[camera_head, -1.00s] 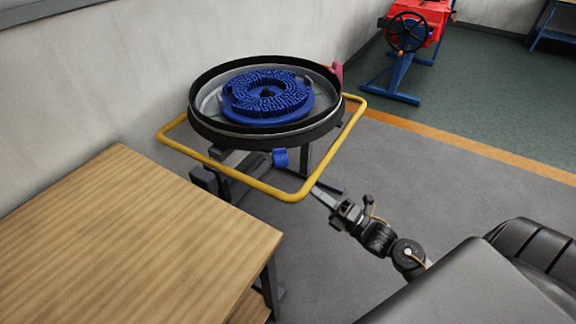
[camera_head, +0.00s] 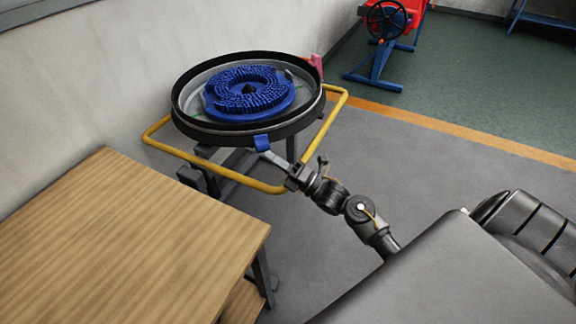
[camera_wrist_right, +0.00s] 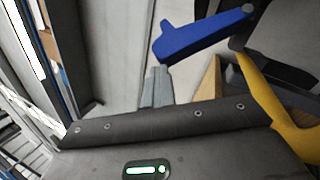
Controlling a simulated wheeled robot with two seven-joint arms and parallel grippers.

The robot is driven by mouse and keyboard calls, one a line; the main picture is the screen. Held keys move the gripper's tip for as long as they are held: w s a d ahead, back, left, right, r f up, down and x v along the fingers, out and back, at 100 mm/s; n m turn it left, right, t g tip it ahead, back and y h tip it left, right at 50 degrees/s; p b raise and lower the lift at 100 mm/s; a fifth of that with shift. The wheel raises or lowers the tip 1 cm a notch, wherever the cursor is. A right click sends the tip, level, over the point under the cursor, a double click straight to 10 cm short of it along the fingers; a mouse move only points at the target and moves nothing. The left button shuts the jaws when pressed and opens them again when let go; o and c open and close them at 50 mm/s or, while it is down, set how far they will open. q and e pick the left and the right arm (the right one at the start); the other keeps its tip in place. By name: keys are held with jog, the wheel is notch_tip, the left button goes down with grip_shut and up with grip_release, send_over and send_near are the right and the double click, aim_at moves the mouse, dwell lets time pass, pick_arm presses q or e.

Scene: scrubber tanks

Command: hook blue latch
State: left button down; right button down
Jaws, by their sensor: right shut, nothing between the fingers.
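The blue latch (camera_head: 262,143) is at the front of the round black-rimmed tank (camera_head: 215,133), up against the lower part of its rim. I cannot tell whether it is hooked. In the right wrist view the latch (camera_wrist_right: 203,36) shows as a blue bar just beyond the fingertips. My right gripper (camera_head: 270,156) reaches in over the yellow frame, its fingers shut and empty, tips just below the latch. In the right wrist view the grey fingers (camera_wrist_right: 157,87) are together; contact with the latch is unclear. My left gripper is out of view.
A yellow tube frame (camera_head: 160,148) surrounds the tank, close under my right wrist. A blue bristled brush (camera_head: 225,103) lies inside the tank. A wooden table (camera_head: 130,240) stands at front left. A red machine (camera_head: 410,12) is at the back right. Grey floor between is clear.

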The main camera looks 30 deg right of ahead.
aim_at(262, 144)
jog(key=w, duration=0.3)
jog(key=shift+d+h, duration=0.15)
jog(key=shift+h, duration=0.15)
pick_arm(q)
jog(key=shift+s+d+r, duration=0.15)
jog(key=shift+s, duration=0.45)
pick_arm(e)
jog(key=shift+s+d+r, duration=0.1)
jog(key=shift+s+r, duration=0.05)
jog(key=shift+r, duration=0.1)
pick_arm(q)
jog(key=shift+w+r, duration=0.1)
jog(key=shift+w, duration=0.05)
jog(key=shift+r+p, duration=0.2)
jog(key=shift+p, duration=0.2)
pick_arm(e)
jog(key=shift+r, duration=0.1)
